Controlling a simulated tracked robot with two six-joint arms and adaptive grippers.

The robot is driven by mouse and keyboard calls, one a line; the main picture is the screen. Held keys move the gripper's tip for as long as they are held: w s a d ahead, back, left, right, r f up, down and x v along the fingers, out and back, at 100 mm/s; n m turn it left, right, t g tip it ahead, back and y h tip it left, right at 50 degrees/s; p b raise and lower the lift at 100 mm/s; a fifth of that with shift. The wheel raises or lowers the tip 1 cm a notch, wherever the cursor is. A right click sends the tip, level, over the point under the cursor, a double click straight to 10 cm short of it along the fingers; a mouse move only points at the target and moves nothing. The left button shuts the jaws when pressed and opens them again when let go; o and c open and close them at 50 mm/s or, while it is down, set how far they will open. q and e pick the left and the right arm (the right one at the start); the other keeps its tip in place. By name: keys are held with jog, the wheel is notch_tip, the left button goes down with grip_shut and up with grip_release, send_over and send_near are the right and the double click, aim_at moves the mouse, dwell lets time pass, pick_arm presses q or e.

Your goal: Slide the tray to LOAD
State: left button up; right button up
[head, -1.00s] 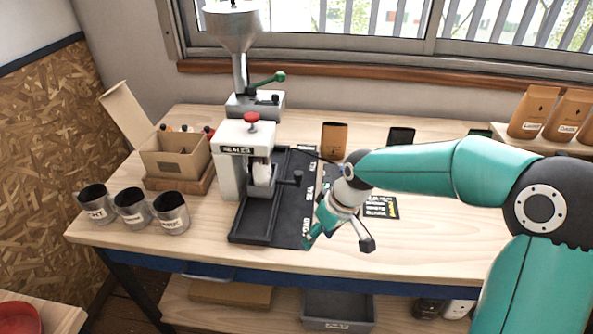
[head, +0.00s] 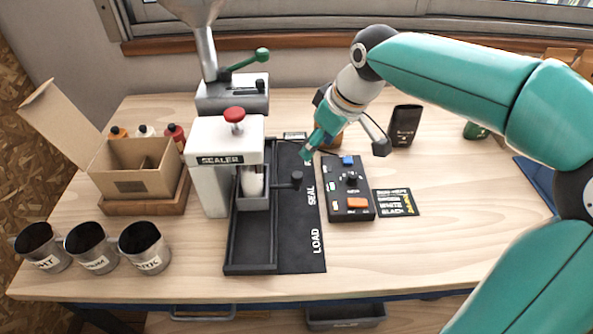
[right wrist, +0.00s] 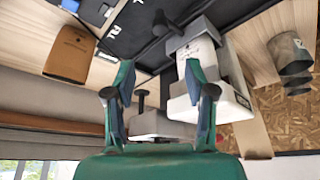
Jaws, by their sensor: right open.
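The small grey tray (head: 254,201) sits in the dark rail frame beneath the white sealer (head: 222,170), with a pale bag (head: 252,181) standing in it. Its side arm ends in a black knob (head: 296,177), beside the SEAL label (head: 310,195). The LOAD label (head: 316,241) is farther toward the front edge. My right gripper (head: 343,152) is open and empty, above and behind the knob to the right. In the right wrist view the knob (right wrist: 161,20) lies beyond the spread fingers (right wrist: 160,92), apart from them. My left gripper is out of view.
A control box (head: 348,190) and a label card (head: 396,203) lie right of the rail. Several metal cups (head: 145,250) stand front left, with an open carton (head: 135,170) behind them. A black bag (head: 404,125) stands at the back. The table's front right is clear.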

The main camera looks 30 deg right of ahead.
aim_at(299, 175)
jog(key=x, duration=1.3)
jog(key=shift+f, duration=0.4)
grip_shut()
